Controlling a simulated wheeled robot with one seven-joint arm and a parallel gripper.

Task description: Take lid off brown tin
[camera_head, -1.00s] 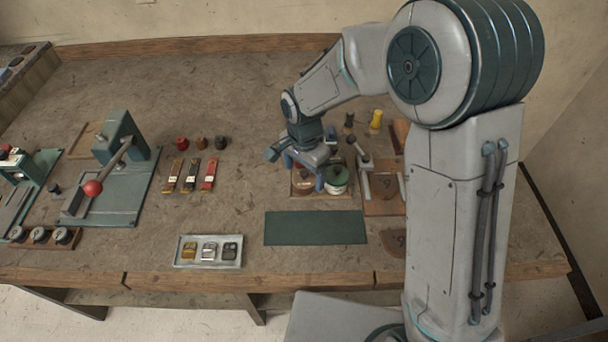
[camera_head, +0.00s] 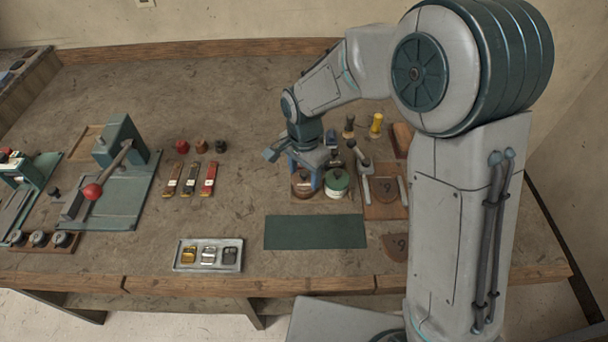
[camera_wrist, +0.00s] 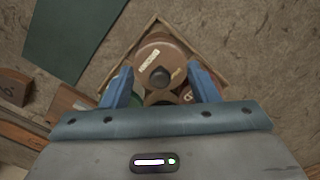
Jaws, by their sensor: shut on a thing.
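The brown tin (camera_head: 302,190) stands in a shallow wooden tray (camera_wrist: 152,27), beside a green tin (camera_head: 337,182) with a pale body. In the wrist view its round brown lid (camera_wrist: 150,55) shows a dark knob (camera_wrist: 160,76) and a small pale label. My gripper (camera_head: 306,172) is above the brown tin, pointing down. In the wrist view my gripper's blue fingers (camera_wrist: 160,78) are on opposite sides of the lid, shut on it at the rim. My gripper hides part of the tin, and I cannot tell whether the lid is apart from the body.
A green mat (camera_head: 315,230) lies in front of the tins, bare. To the right are a wooden board (camera_head: 385,198) with a tool and a yellow-topped item (camera_head: 375,124). A green press (camera_head: 120,145) stands at left.

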